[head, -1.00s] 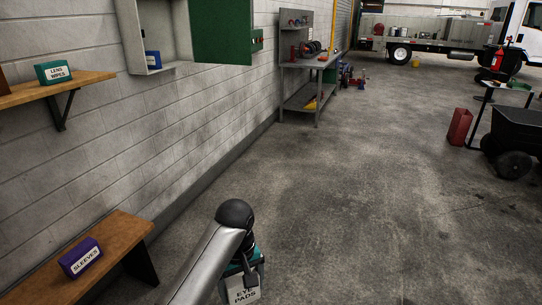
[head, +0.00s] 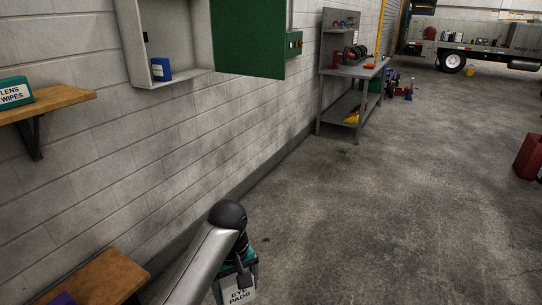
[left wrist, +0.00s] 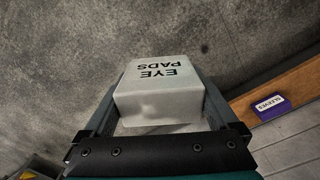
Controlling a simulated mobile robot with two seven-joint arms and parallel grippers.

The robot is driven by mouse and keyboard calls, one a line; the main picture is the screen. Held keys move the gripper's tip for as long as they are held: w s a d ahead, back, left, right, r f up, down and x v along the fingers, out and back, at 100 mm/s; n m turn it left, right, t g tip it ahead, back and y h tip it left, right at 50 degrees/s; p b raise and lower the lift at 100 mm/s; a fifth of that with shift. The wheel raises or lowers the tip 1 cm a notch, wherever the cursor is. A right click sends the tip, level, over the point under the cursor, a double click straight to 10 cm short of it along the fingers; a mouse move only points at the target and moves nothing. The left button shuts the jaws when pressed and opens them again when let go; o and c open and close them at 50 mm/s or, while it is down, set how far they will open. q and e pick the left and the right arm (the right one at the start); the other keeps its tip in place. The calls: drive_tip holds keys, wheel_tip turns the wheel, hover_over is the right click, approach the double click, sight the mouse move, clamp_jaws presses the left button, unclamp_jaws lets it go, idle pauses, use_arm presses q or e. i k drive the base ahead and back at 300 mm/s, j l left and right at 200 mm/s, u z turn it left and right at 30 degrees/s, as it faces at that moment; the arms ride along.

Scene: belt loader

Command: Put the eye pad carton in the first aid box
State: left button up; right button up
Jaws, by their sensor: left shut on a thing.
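In the left wrist view the carton (left wrist: 160,88) sits between the two fingers of my left gripper (left wrist: 163,110). The first aid box is likely the pale wall cabinet (head: 132,45) at the upper left, with its green door (head: 248,38) swung open. A small blue carton (head: 161,69) stands inside it. My right gripper is not in view.
A wall shelf (head: 60,101) holds a lens wipes carton (head: 15,91). A low wooden bench (head: 95,278) carries the purple sleeves carton (left wrist: 270,107). A grey workbench (head: 350,72) stands along the wall.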

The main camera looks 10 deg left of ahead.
sight(190, 73)
drive_tip(key=i, duration=2.05)
drive_tip(key=i+j+z, duration=0.1)
drive_tip(key=i, duration=0.55)
drive_tip(key=i+u, duration=0.35)
drive_tip(key=i+l+u, duration=0.3)
drive_tip(key=j, duration=0.1)
